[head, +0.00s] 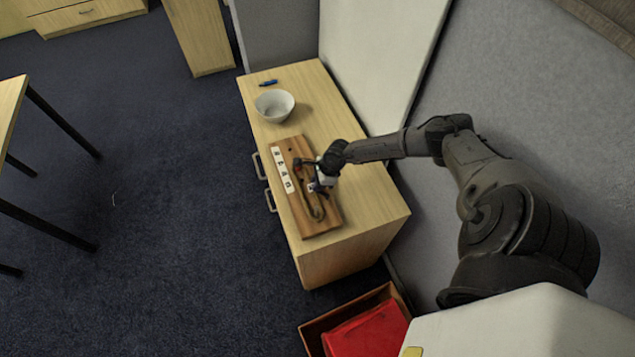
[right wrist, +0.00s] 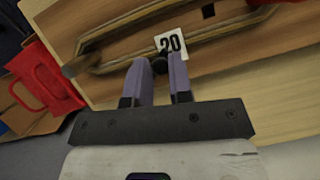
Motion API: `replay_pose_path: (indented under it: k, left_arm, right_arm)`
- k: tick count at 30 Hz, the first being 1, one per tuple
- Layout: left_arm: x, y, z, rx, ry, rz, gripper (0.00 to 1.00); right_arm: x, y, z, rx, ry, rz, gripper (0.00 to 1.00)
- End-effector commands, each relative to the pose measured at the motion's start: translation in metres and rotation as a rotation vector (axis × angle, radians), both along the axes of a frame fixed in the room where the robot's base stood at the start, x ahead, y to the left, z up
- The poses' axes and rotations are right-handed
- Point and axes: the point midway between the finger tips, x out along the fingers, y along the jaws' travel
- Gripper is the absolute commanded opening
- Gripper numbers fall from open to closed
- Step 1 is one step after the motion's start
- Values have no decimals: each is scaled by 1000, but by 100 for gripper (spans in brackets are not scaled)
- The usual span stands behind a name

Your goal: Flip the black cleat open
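My right gripper (head: 318,182) reaches down over the board from the right. In the right wrist view, a small black piece (right wrist: 160,65), which looks like the cleat, sits between the purple fingertips (right wrist: 160,69) beside the tag marked 20 (right wrist: 171,43). The rest of the cleat is hidden by the fingers. My left gripper is not in view.
A white bowl (head: 274,105) and a blue object (head: 268,83) stand on the cabinet (head: 375,205) beyond the board. A bin with a red item (head: 366,332) is on the floor at its near end. A grey wall panel is close on the right.

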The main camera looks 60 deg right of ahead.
Motion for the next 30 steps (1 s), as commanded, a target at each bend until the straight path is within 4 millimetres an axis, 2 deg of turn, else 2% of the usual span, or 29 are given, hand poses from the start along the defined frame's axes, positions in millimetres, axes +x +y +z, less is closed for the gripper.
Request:
replay_pose_path:
  k: [1, 6, 14, 20, 30]
  left_arm:
    - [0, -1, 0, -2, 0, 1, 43]
    - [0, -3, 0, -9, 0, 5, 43]
    - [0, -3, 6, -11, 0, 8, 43]
    - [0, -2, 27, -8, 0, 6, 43]
    - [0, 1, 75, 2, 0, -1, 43]
  right_arm:
    - [0, 0, 0, 0, 0, 0, 15]
    - [0, 0, 0, 0, 0, 0, 0]
    - [-1, -1, 2, 0, 1, -26, 0]
    - [-2, -6, 5, -1, 2, -130, 0]
    - [-8, -16, 7, 0, 3, -386, 0]
